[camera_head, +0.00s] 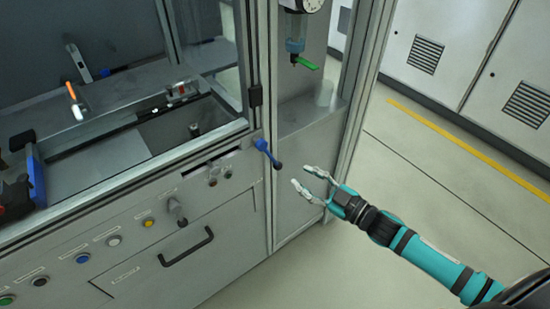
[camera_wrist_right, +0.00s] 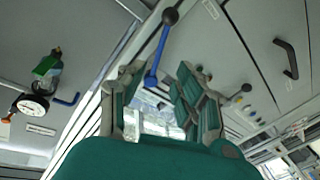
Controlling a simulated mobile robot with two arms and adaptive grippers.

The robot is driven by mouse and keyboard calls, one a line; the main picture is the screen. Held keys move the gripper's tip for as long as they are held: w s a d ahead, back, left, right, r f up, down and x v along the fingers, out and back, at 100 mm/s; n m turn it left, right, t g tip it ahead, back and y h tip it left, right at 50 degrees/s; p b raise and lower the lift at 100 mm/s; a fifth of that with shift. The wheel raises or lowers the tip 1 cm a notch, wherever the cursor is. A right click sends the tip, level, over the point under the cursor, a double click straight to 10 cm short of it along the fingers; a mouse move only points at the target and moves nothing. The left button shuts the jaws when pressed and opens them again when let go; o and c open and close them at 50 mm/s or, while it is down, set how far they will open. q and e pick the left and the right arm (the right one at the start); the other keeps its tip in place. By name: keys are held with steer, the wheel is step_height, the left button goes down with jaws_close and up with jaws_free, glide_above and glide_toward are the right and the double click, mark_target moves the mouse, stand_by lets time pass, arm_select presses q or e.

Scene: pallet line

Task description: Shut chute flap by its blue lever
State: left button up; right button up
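The blue lever (camera_head: 263,147) with a dark ball end sticks out from the right front corner of the grey machine. My right gripper (camera_head: 301,178) is open and empty, just right of the lever and apart from it in the head view. In the right wrist view the blue lever (camera_wrist_right: 160,48) shows beyond and between the spread fingers of my right gripper (camera_wrist_right: 158,78), its dark ball toward the top. A dark slot (camera_head: 205,168) lies left of the lever on the machine front; I cannot clearly tell the chute flap there. My left gripper is not in view.
A regulator with a gauge and green lever (camera_head: 306,63) hangs above on the side panel. A grey knob (camera_head: 177,212), a black drawer handle (camera_head: 187,246) and several coloured buttons sit on the machine front. The metal frame post (camera_head: 358,95) stands behind my right gripper. Floor at right is clear.

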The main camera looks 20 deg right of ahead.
mark_target(273, 158)
steer(key=x, duration=0.9)
steer(key=shift+w+a, duration=0.15)
steer(key=shift+w, duration=0.2)
steer(key=shift+w+a, duration=0.2)
steer(key=shift+w, duration=0.1)
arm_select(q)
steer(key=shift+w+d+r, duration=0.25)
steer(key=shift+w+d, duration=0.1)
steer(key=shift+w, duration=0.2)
arm_select(e)
steer(key=shift+w+a, duration=0.2)
steer(key=shift+c, duration=0.3)
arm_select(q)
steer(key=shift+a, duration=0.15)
arm_select(e)
jaws_close()
